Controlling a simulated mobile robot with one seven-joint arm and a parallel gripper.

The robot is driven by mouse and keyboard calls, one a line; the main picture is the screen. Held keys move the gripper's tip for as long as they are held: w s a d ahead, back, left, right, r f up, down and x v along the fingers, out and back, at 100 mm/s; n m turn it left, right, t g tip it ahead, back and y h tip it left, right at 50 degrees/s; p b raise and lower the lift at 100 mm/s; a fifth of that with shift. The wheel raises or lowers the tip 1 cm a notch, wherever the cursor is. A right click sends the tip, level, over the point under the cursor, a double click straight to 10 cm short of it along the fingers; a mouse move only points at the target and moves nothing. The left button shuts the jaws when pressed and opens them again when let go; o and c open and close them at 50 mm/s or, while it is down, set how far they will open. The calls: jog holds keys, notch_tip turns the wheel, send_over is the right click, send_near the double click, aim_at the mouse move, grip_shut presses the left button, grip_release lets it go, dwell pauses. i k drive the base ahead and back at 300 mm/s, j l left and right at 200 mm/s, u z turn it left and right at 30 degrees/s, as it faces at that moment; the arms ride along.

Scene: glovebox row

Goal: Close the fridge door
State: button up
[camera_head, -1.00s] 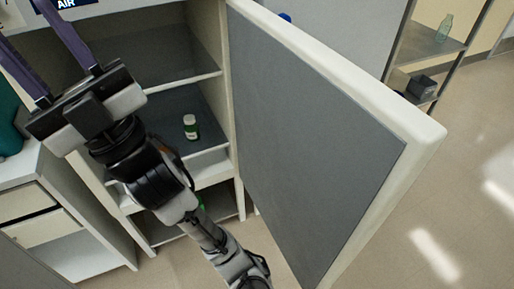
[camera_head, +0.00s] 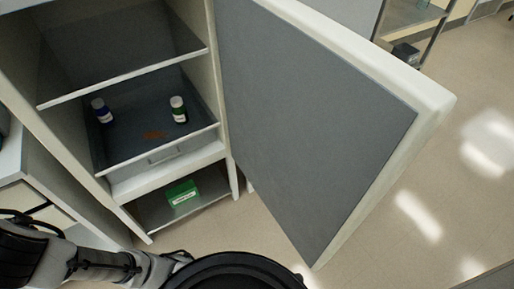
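The fridge door (camera_head: 310,130) stands wide open, swung out to the right of the fridge. Its grey inner panel and pale edge face me. The open fridge (camera_head: 125,70) is at the left, with glass shelves showing inside. A blue-labelled bottle (camera_head: 102,110) and a green-labelled bottle (camera_head: 178,109) stand on a shelf in it. My arm shows along the bottom left, well below and left of the door. My gripper is out of the picture, so nothing shows of its fingers.
A white drawer cabinet (camera_head: 30,190) stands at the left. A rack with a dark box (camera_head: 405,52) is behind the door. The floor (camera_head: 430,200) at the right is clear.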

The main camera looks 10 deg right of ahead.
aim_at(323, 121)
jog(key=l+u, duration=0.35)
jog(key=k+l+u, duration=0.15)
jog(key=l+u, duration=0.25)
jog(key=k+l+u, duration=0.1)
jog(key=l, duration=0.25)
jog(key=k+l+u, duration=0.1)
jog(key=l, duration=0.2)
jog(key=k+l+u, duration=0.1)
jog(key=l, duration=0.25)
jog(key=k+l, duration=0.25)
jog(key=l, duration=0.2)
jog(key=k+l, duration=0.25)
jog(key=l, duration=0.15)
jog(key=k+l+u, duration=0.1)
jog(key=k, duration=0.9)
